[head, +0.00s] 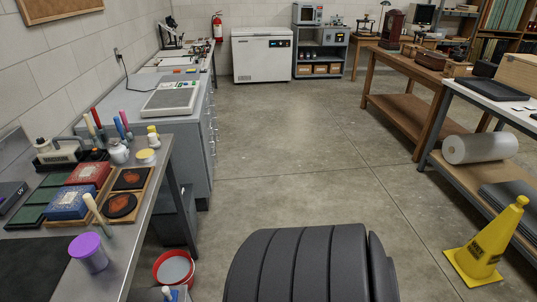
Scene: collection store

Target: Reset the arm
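Neither of my grippers shows in the head view, so I cannot see whether they hold anything. A dark grey ribbed rounded form, which looks like part of my own body, fills the bottom middle of the view. No forearm or fingers can be made out.
A metal bench (157,200) with tools, boxes and a purple-lidded cup (88,252) stands at left. A red bucket (174,270) is on the floor beside it. A yellow cone (485,245) and a wooden table (408,70) are at right. The middle floor is clear.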

